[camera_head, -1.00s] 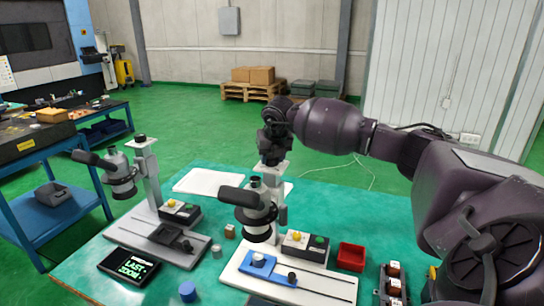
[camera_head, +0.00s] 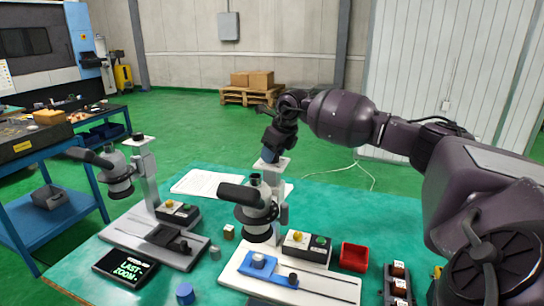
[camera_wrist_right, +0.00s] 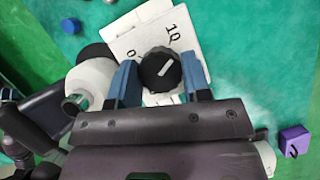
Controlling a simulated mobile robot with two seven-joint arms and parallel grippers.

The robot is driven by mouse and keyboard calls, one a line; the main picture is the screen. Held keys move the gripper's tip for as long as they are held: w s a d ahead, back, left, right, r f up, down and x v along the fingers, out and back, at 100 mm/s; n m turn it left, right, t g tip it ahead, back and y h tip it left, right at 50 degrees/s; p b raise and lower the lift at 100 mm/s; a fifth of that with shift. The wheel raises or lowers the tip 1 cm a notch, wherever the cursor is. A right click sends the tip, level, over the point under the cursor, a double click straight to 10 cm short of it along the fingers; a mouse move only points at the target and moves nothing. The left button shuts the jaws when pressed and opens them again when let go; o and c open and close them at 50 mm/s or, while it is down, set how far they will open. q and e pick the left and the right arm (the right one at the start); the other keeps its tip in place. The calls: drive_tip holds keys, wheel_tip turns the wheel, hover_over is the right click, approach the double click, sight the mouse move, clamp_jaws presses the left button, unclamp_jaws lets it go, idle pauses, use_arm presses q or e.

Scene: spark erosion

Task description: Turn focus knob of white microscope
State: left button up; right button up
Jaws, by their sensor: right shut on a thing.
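The white microscope (camera_head: 254,206) stands on a white base at the front middle of the green table, with a dark eyepiece pointing left. My right gripper (camera_head: 270,155) reaches down onto the top of its column. In the right wrist view, the black focus knob (camera_wrist_right: 160,70), with a white pointer mark, sits between the two blue fingers of the right gripper (camera_wrist_right: 159,80), which is shut on it. The white top plate (camera_wrist_right: 148,30) beside it bears printed digits. My left gripper is in neither view.
A grey-based microscope (camera_head: 118,175) stands to the left, near a dark display (camera_head: 124,267) reading "LAST ZOOM". A red tray (camera_head: 354,257) and a control box (camera_head: 306,246) sit right of the white microscope. A white sheet (camera_head: 205,183) lies behind.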

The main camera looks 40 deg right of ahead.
drive_tip(key=n, duration=0.2)
drive_tip(key=shift+n+y+b, duration=0.3)
drive_tip(key=shift+y+b, duration=0.1)
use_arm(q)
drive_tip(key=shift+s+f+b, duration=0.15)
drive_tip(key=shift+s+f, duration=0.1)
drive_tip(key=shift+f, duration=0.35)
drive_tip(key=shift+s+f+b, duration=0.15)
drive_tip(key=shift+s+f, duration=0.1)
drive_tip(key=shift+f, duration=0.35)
use_arm(e)
drive_tip(key=shift+n+g+y, duration=0.4)
drive_tip(key=shift+n, duration=0.7)
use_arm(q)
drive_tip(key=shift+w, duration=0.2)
use_arm(e)
drive_tip(key=shift+d, duration=0.1)
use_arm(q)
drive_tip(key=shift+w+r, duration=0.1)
use_arm(e)
drive_tip(key=o, duration=0.9)
drive_tip(key=shift+o, duration=0.2)
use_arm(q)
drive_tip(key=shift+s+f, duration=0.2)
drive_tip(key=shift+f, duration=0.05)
use_arm(e)
drive_tip(key=v, duration=1.1)
